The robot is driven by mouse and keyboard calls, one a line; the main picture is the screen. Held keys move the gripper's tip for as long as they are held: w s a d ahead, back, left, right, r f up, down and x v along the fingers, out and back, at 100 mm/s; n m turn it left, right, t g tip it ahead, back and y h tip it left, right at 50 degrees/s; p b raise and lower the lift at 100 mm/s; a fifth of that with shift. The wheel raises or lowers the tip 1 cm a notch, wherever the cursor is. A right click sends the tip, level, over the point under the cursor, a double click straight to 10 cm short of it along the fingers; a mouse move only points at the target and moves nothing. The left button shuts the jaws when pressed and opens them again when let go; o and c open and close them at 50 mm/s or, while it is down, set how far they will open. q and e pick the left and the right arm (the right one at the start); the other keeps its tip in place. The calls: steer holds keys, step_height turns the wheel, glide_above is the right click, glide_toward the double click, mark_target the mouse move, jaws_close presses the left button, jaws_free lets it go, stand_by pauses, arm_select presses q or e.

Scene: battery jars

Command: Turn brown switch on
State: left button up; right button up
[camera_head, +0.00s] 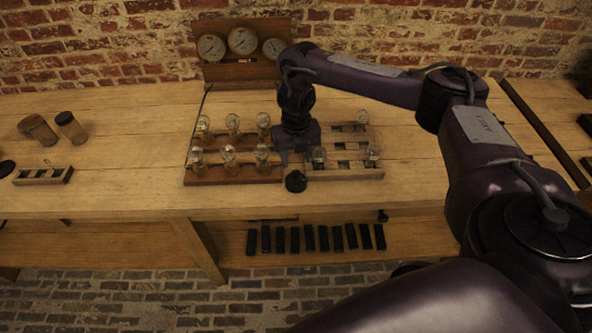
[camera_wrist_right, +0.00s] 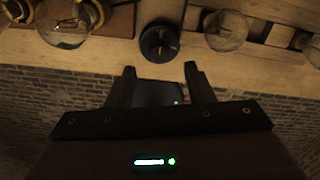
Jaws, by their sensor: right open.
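A small dark round knob (camera_head: 295,181) sits at the front of the table between two wooden boards. It may be the switch; its colour looks near black, so I cannot tell that it is brown. In the right wrist view the knob (camera_wrist_right: 159,42) lies just beyond and between the fingertips, apart from them. My right gripper (camera_head: 296,161) is over the gap between the boards, pointing down behind the knob. In the wrist view my right gripper (camera_wrist_right: 159,72) has its fingers spread with nothing between them. My left gripper is out of view.
Glass bulbs or jars stand on the left board (camera_head: 235,176) and a few on the right board (camera_head: 345,174). A panel with three gauges (camera_head: 243,58) stands behind. Several black blocks (camera_head: 309,238) line the lower shelf. Two jars (camera_head: 70,127) lie at left.

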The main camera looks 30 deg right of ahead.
mark_target(296, 172)
step_height(296, 172, down, 5)
steer(key=shift+f+b, duration=0.2)
steer(key=shift+b, duration=0.65)
steer(key=c, duration=1)
